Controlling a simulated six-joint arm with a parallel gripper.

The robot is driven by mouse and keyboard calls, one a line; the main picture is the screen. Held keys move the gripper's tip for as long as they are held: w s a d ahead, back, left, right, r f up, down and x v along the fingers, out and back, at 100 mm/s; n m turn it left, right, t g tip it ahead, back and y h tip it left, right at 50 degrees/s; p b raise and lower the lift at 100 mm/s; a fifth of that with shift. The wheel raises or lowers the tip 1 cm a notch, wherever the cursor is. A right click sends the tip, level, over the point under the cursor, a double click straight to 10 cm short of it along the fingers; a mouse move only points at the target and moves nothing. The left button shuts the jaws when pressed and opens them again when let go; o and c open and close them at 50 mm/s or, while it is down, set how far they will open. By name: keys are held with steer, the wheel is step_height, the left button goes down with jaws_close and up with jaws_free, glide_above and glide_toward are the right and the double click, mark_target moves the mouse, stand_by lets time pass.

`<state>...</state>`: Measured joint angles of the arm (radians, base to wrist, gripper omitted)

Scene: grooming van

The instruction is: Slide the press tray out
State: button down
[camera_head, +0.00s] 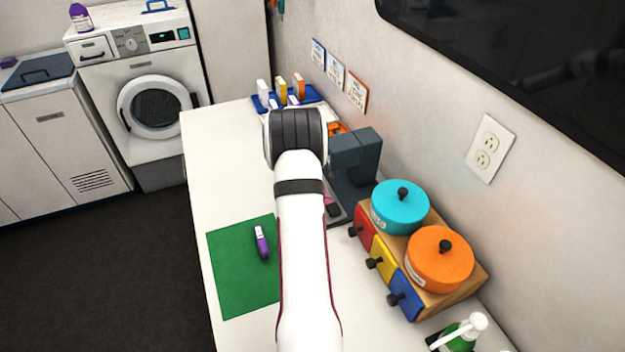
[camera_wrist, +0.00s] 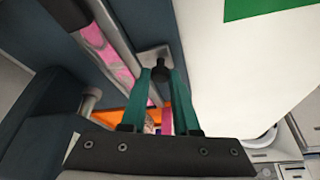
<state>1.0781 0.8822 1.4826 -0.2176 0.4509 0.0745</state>
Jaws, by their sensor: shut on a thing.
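The dark grey press (camera_head: 362,150) stands on the white counter against the wall, partly behind my arm. In the wrist view its body (camera_wrist: 40,110) fills the left side. The press tray (camera_wrist: 150,54) shows as a pale metal edge with pink patterned material beside it. A black knob (camera_wrist: 160,66) sits at the tray's edge. My gripper (camera_wrist: 161,78) has its teal fingers on both sides of this knob, shut on it. In the head view my arm hides the gripper. How far out the tray stands cannot be told.
A wooden drawer box (camera_head: 455,285) with a teal pot (camera_head: 400,205) and an orange pot (camera_head: 440,258) stands right of my arm. A green mat (camera_head: 235,275) with a purple item (camera_head: 261,242) lies to the left. A blue rack (camera_head: 313,95) stands behind.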

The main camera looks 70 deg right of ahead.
steer(key=w+a, duration=0.3)
steer(key=shift+w+a, duration=0.35)
steer(key=shift+a, duration=0.05)
steer(key=c, duration=0.7)
jaws_free()
steer(key=shift+o, duration=0.2)
steer(key=v, duration=1.5)
steer(key=shift+a+r, duration=0.2)
steer(key=shift+r, duration=0.1)
steer(key=shift+s, duration=0.15)
